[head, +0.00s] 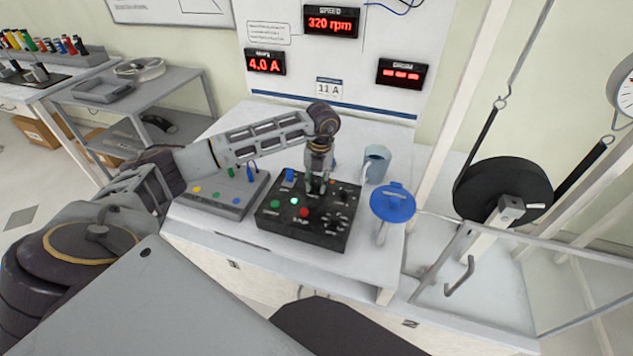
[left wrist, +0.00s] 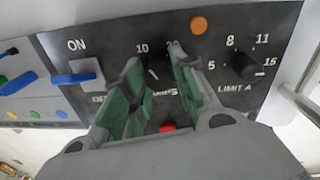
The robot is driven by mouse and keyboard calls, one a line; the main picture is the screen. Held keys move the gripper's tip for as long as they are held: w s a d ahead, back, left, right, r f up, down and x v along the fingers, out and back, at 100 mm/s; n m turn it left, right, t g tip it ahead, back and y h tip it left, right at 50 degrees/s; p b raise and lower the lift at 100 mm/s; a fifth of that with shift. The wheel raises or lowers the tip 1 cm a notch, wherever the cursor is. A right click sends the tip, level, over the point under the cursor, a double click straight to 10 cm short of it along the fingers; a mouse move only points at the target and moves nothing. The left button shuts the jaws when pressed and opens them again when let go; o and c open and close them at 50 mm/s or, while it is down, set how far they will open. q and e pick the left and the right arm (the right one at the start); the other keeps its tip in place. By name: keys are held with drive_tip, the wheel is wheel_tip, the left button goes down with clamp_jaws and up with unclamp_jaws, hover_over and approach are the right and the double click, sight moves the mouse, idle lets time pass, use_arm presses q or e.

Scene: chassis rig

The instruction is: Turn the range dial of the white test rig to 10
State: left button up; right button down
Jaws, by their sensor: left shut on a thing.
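The black control box (head: 335,232) sits on the white bench of the test rig (head: 240,232). My left gripper (head: 317,186) reaches down onto its far middle part. In the left wrist view the gripper (left wrist: 158,72) is shut on a dark dial (left wrist: 155,72), which lies between its green-padded fingers. A 10 shows just above the dial at the left. Another number at the upper right is partly covered by a finger. The dial's name is partly hidden, and I cannot tell exactly where its pointer stands. My right gripper is not in view.
The LIMIT A dial (left wrist: 245,65) is right of the gripper, and a blue ON switch (left wrist: 75,77) is left. Displays read 320 rpm and 4.0 A.

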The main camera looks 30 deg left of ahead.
sight(319, 184)
use_arm(q)
drive_tip(key=o, duration=1.1)
drive_tip(key=shift+c, duration=0.2)
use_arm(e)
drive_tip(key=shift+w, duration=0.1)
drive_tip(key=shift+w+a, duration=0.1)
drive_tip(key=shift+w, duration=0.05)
use_arm(q)
drive_tip(key=shift+r, duration=0.15)
drive_tip(key=shift+w+r, duration=0.1)
drive_tip(key=shift+r, duration=0.45)
wheel_tip(319, 184, up, 11)
drive_tip(key=shift+d+f, duration=0.2)
drive_tip(key=shift+d, duration=0.2)
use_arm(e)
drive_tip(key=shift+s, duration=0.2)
use_arm(q)
drive_tip(key=shift+w, duration=0.1)
